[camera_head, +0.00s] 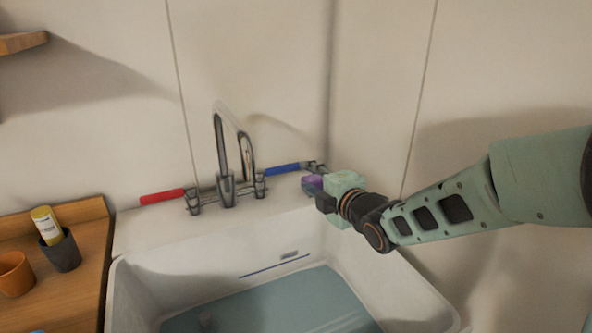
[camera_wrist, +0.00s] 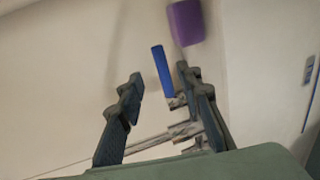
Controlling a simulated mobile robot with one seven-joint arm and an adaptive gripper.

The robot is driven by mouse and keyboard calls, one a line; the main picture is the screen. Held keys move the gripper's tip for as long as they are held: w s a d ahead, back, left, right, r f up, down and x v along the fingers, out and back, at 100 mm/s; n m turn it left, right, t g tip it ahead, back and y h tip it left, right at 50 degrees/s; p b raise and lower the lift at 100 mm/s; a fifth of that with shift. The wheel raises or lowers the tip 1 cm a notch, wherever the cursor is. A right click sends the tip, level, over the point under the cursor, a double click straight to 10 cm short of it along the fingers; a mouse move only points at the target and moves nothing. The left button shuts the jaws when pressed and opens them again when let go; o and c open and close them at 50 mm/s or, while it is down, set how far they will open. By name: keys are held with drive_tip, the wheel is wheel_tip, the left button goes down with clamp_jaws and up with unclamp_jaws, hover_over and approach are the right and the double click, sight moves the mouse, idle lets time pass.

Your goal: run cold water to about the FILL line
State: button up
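The tap's blue handle (camera_head: 282,168) points sideways to the right of the spout. In the wrist view the blue handle (camera_wrist: 162,71) appears between the fingers, with gaps beside it. My gripper (camera_head: 314,190) is at the right of the tap, near the blue handle. Its fingers (camera_wrist: 165,86) are open and empty. The curved metal spout (camera_head: 222,150) hangs over the white sink (camera_head: 230,250). I see no clear stream from it. Bluish water (camera_head: 275,305) lies in the basin, with its edge below a blue line (camera_head: 268,269) on the back wall. No lettering is legible.
The red handle (camera_head: 161,197) points left. A purple block (camera_wrist: 186,22) is beyond the fingers; its support is unclear. A wooden counter (camera_head: 90,270) at left holds an orange cup (camera_head: 15,275) and a dark cup (camera_head: 62,253) with a yellow tube (camera_head: 46,226).

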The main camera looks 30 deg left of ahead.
sight(293, 168)
drive_tip(key=shift+w+a, duration=0.2)
drive_tip(key=shift+a, duration=0.2)
drive_tip(key=x, duration=1)
drive_tip(key=shift+d, duration=0.1)
drive_tip(key=shift+c, duration=0.5)
clamp_jaws()
